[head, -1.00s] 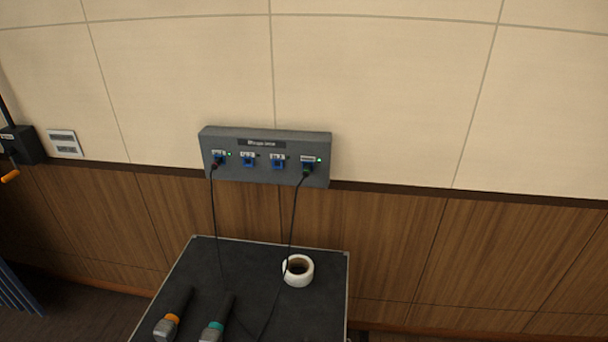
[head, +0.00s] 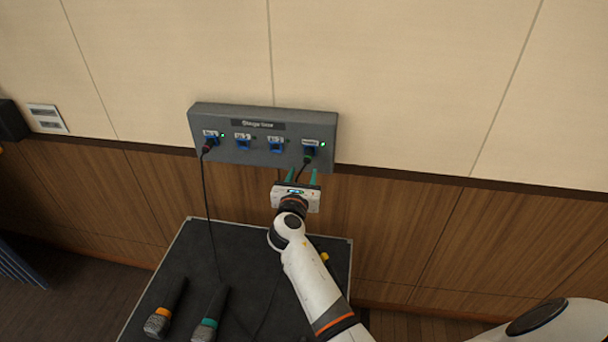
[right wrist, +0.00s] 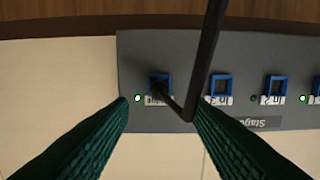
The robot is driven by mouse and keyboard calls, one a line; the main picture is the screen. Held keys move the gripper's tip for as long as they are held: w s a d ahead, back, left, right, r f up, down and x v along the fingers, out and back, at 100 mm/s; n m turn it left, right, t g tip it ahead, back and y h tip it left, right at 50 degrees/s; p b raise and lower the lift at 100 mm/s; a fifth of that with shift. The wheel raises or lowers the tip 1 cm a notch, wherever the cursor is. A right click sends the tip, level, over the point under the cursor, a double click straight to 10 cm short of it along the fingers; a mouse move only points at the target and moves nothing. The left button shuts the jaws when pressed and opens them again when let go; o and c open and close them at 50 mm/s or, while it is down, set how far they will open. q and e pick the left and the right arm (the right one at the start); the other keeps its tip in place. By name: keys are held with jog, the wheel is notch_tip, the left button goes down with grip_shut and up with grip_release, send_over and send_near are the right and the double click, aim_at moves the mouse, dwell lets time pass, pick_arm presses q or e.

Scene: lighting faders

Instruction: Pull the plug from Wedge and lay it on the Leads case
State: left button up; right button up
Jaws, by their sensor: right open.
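The grey stage box (head: 262,158) on the wall has a row of blue-framed sockets. A dark plug (head: 308,157) sits in the rightmost socket, its label too blurred to read; its cable hangs down behind my gripper. My right gripper (head: 302,176) is open just below this plug, its teal fingers pointing up at the box. In the right wrist view the plug (right wrist: 160,88) is in its socket, between and beyond the fingertips; its cable bends close by the right fingertip. The black case (head: 180,262) stands below, partly covered by my right arm. My left gripper is out of view.
Another plug (head: 207,148) with a cable sits in the leftmost socket; the two middle sockets are empty. An orange-ringed microphone (head: 166,308) and a teal-ringed microphone (head: 211,315) lie on the case's left front. The case top's back left is bare except for a cable.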

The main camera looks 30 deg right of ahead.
aim_at(306, 162)
jog(key=b+x, duration=0.2)
jog(key=x, duration=0.1)
jog(key=shift+w+d+f, duration=0.1)
jog(key=shift+w+f, duration=0.05)
jog(key=shift+f, duration=0.05)
jog(key=x, duration=0.3)
jog(key=shift+w+d, duration=0.15)
jog(key=shift+w, duration=0.05)
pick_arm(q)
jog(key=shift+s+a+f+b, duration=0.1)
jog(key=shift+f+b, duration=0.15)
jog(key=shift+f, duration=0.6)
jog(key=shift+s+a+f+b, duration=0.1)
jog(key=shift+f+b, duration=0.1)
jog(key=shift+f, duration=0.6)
pick_arm(e)
jog(key=shift+x, duration=0.8)
jog(key=shift+r, duration=0.1)
jog(key=shift+c, duration=0.5)
grip_shut()
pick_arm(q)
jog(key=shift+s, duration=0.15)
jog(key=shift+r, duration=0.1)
pick_arm(e)
jog(key=shift+s, duration=0.1)
